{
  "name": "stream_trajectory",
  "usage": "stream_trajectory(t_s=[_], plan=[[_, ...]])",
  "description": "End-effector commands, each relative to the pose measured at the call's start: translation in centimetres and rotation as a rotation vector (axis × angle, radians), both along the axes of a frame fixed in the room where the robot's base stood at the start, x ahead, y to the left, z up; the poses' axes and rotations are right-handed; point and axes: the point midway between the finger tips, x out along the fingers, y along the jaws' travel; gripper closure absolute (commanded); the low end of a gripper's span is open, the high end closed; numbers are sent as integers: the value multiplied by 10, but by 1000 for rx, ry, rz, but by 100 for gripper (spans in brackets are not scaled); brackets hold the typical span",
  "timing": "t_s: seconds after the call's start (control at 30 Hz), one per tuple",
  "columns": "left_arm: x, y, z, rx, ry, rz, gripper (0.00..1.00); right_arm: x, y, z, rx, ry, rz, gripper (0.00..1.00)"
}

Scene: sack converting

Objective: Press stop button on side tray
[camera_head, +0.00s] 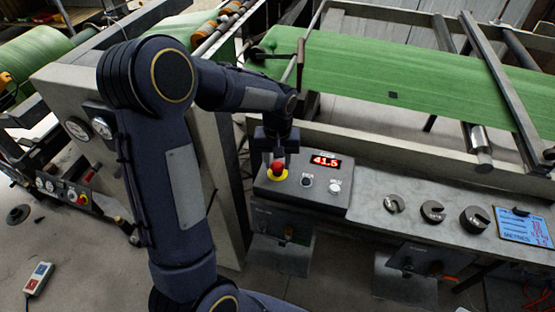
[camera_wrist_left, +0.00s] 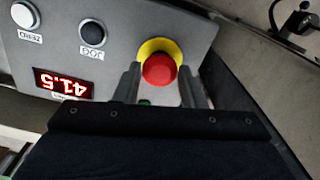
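The red stop button (camera_head: 277,168) with its yellow collar sits on the grey control box (camera_head: 325,197), at the box's left end. It also shows in the left wrist view (camera_wrist_left: 159,69). My left gripper (camera_head: 275,155) is directly at the button, pointing down. In the wrist view its two fingers (camera_wrist_left: 160,88) are apart, one on each side of the red cap, with nothing held between them. I cannot tell whether they touch the button. My right gripper is not in view.
A red display (camera_head: 325,160) reads 41.5, beside a black button (camera_head: 307,181) and a white button (camera_head: 334,187). Several slotted weights (camera_head: 433,211) and a blue card (camera_head: 523,228) lie on the ledge to the right. Another red button (camera_head: 82,199) is on a left panel.

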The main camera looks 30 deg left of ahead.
Motion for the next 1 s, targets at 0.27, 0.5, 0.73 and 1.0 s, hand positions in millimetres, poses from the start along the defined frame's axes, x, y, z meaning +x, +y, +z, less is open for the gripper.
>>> stream_trajectory(t_s=[0.27,0.5,0.73,1.0], plan=[[0,0,0,0,-1,0,100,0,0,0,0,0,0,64],[0,0,-12,0,-1,-1,100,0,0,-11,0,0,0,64],[0,0,-11,0,1,-1,100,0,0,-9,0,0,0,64],[0,0,-10,0,0,0,43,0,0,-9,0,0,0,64]])
